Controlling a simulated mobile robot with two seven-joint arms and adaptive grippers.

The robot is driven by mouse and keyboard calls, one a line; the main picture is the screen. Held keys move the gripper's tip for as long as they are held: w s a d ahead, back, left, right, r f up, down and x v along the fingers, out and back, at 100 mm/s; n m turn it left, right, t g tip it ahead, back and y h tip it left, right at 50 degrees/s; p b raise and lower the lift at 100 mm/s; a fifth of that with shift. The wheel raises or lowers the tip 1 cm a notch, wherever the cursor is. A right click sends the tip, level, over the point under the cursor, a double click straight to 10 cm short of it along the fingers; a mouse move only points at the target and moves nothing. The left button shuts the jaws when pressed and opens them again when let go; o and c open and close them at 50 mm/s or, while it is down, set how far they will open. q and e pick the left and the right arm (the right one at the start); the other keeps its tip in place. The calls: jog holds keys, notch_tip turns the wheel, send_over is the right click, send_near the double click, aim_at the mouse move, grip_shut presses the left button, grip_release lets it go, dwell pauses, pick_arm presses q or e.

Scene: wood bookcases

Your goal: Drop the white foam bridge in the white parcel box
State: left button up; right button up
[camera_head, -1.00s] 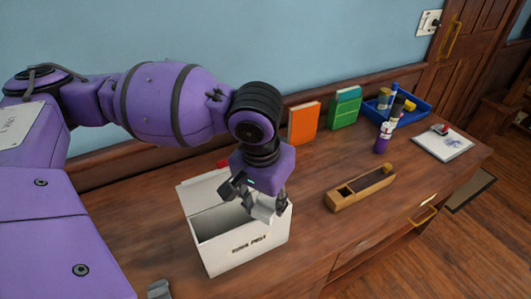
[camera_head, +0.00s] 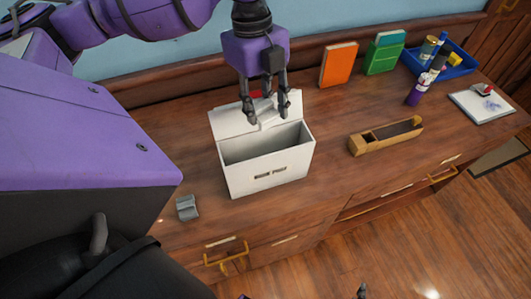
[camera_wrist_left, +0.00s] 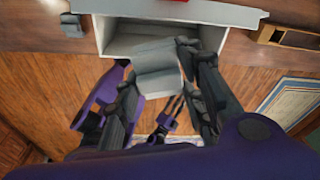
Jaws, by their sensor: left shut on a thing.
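The white parcel box (camera_head: 268,178) stands open on the wooden cabinet top, its lid flap (camera_head: 229,121) tilted back. It also shows in the left wrist view (camera_wrist_left: 104,36). My left gripper (camera_head: 268,114) points down above the box, towards its back in the head view. It is shut on the white foam bridge (camera_wrist_left: 157,86), which sits between the fingers and is partly hidden by them. In the head view the white bridge blends with the white lid. Only small dark tips, probably of my right gripper (camera_head: 360,291), show at the bottom edge; their opening is unclear.
A grey bridge-shaped block (camera_head: 187,207) lies left of the box. To the right are a wooden holder (camera_head: 386,136), orange book (camera_head: 338,64), green book (camera_head: 384,56), purple bottle (camera_head: 417,91), blue tray (camera_head: 460,66) and notepad (camera_head: 483,107). The wood between box and holder is clear.

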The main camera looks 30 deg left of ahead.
pick_arm(q)
jog(key=m, duration=0.1)
jog(key=r+m, duration=0.1)
jog(key=shift+s+a+m, duration=0.2)
jog(key=shift+a+m, duration=0.1)
jog(key=shift+s+a+r+m, duration=0.1)
jog(key=shift+m, duration=0.2)
jog(key=shift+f, duration=0.3)
notch_tip(320, 180, down, 5)
jog(key=b, duration=0.3)
jog(key=shift+f, duration=0.2)
jog(key=o, duration=0.8)
jog(key=shift+o, duration=0.2)
pick_arm(e)
jog(key=s+f, duration=0.1)
jog(key=d+f, duration=0.1)
jog(key=f, duration=0.1)
jog(key=shift+s+d, duration=0.1)
jog(key=shift+s, duration=0.25)
pick_arm(q)
jog(key=shift+r, duration=0.1)
jog(key=r, duration=0.4)
jog(key=a+r, duration=0.1)
jog(key=r, duration=0.3)
jog(key=w+r, duration=0.1)
jog(key=r, duration=0.2)
jog(key=shift+a+r, duration=0.25)
jog(key=shift+r, duration=0.15)
